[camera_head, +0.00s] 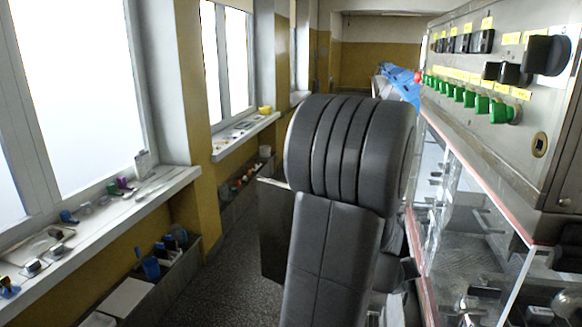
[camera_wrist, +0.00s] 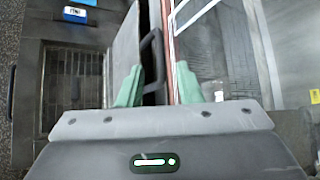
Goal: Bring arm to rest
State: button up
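My gripper (camera_wrist: 159,82) shows in the wrist view with its two green fingers apart and nothing between them. Below the fingers are a dark panel edge with a black handle (camera_wrist: 153,55) and a reddish rail (camera_wrist: 170,50); I cannot tell the height above them. In the head view my dark grey arm stands upright in the middle of the picture and hides what is behind it. My gripper cannot be seen in that view.
In the head view, a machine with a control panel (camera_head: 490,60) and clear guard panels (camera_head: 460,210) stands close on the right. A windowsill (camera_head: 110,220) with small items runs along the left. Dark floor (camera_head: 235,255) lies free between. The wrist view shows a grated opening (camera_wrist: 72,85).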

jog(key=b+x, duration=0.1)
jog(key=x, duration=0.6)
jog(key=shift+w+d+f, duration=0.15)
